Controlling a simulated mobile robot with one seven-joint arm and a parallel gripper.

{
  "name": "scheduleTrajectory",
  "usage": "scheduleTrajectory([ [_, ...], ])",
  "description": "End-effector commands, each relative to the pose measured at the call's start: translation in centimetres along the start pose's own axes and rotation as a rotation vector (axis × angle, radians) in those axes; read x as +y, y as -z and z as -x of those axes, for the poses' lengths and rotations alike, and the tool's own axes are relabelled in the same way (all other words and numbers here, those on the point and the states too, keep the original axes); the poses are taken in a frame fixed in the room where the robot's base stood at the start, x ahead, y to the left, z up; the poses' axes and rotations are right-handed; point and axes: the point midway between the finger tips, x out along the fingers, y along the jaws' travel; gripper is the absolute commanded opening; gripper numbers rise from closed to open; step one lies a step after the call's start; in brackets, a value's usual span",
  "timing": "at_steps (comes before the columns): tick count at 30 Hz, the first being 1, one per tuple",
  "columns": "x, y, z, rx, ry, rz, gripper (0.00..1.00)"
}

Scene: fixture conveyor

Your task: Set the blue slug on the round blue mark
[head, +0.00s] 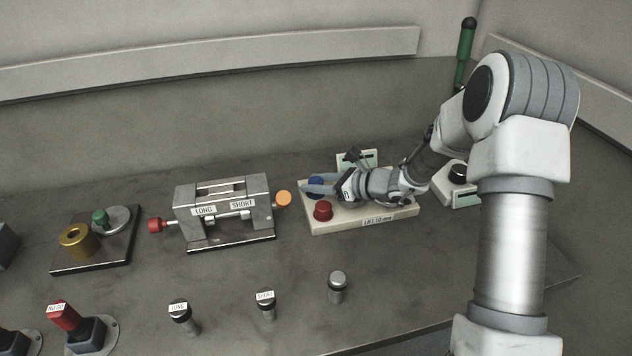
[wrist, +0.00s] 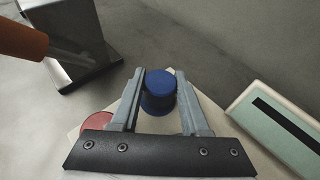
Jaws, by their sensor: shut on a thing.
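The blue slug (head: 317,182) is a short blue cylinder at the left end of a cream block (head: 375,224). It also shows in the wrist view (wrist: 159,82), upright between the fingertips. My gripper (wrist: 158,95) is shut on it, one finger on each side. In the head view my gripper (head: 320,188) reaches in from the right over the block and partly hides the slug. I cannot tell whether the slug touches the block. No round blue mark can be made out in either view.
A red slug (head: 323,211) stands close in front on the block. A metal fixture (head: 228,233) with an orange knob (head: 284,198) is just left. A small panel (head: 358,158) stands behind. Several labelled gauges and a plain pin (head: 337,286) stand in front.

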Motion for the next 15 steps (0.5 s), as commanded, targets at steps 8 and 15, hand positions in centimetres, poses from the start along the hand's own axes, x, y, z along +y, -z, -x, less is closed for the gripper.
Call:
scheduleTrajectory([
  [8, 0.0, -0.06, 0.0, -0.001, 0.0, 0.0, 0.0],
  [15, 0.01, 0.26, -0.13, 0.0, 0.0, 0.0, 0.0],
])
